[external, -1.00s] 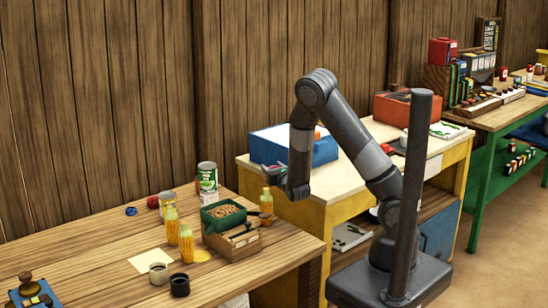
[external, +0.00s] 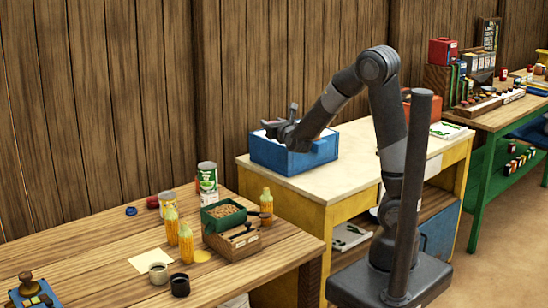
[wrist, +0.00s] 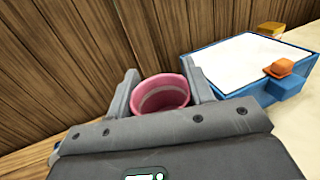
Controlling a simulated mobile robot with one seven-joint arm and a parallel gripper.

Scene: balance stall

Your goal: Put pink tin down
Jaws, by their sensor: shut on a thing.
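The pink tin (wrist: 160,96) is held between the two fingers of my gripper (wrist: 159,76) in the wrist view. I see its open top and inner wall; its lower part is hidden by the gripper body. In the external view my gripper (external: 281,124) overlaps the left part of the blue box on the cream-topped table. The tin cannot be made out there. In the wrist view the blue box lies to the right of the tin. Whether the tin touches any surface cannot be told.
The blue box (external: 290,163) has a white top, with an orange piece (wrist: 280,68) at its edge. The cream tabletop (external: 345,170) is clear in front of it. A red-orange box (external: 428,113) stands to the right. The wooden table (external: 100,240) holds bottles, cans and a tray.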

